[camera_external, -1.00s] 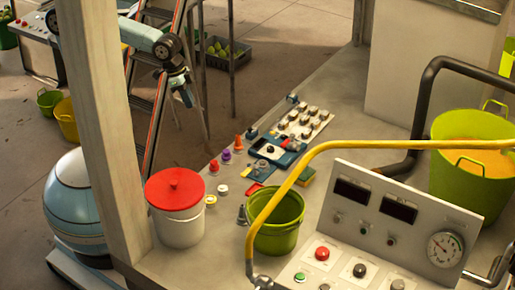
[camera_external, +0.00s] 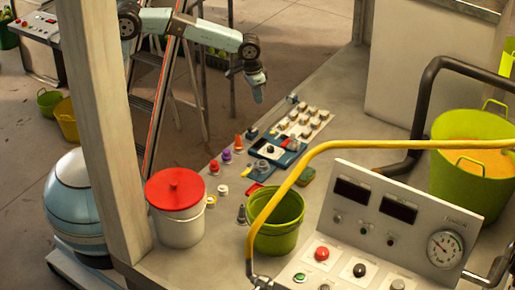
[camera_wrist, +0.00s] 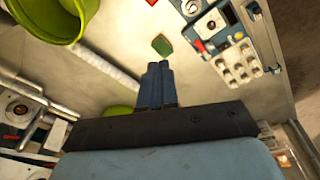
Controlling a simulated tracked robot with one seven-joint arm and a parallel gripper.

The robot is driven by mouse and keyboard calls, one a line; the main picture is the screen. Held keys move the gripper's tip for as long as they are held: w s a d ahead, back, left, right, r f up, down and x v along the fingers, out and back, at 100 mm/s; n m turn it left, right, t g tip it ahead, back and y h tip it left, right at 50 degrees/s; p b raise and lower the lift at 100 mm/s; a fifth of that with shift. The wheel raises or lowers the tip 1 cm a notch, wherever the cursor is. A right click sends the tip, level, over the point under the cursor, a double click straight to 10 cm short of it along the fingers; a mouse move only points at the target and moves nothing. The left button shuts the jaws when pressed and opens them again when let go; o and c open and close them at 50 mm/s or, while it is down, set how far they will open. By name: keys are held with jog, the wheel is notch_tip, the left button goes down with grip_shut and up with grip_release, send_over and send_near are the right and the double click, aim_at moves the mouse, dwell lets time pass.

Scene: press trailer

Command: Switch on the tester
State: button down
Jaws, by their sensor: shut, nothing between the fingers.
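A blue-framed device with a pale face and a dark round knob (camera_external: 268,151) lies on the counter; I take it to be the tester, though no label is readable. It also shows in the wrist view at the top (camera_wrist: 206,26), partly cut off by the frame edge. The state of its switch is too small to tell. My gripper (camera_external: 259,98) hangs above the counter's far edge, apart from the device and pointing down. In the wrist view my blue fingers (camera_wrist: 160,70) are together and empty, with the device ahead and to the right of them.
A pale tray of several blocks (camera_external: 304,122) lies beside the device. Small coloured knobs (camera_external: 226,156), a green sponge (camera_external: 306,177) and a green bucket (camera_external: 280,222) are nearby. A wooden post (camera_external: 103,130) stands left.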

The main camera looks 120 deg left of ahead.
jog(key=a+f+n+g, duration=0.1)
jog(key=a+f+n, duration=0.1)
jog(key=a+f, duration=0.5)
jog(key=a+f+n+g, duration=0.15)
jog(key=a+f, duration=0.25)
jog(key=a, duration=0.6)
jog(key=n, duration=0.3)
send_over(283, 136)
jog(key=w, duration=0.2)
notch_tip(283, 136, down, 12)
jog(key=shift+a+f+h, duration=0.2)
jog(key=shift+h, duration=0.2)
jog(key=shift+f, duration=0.1)
jog(key=f, duration=0.4)
jog(key=s+f, duration=0.1)
jog(key=f, duration=0.8)
jog(key=shift+s+f, duration=0.35)
jog(key=shift+s+f, duration=0.1)
jog(key=shift+f, duration=0.2)
jog(key=shift+r, duration=0.1)
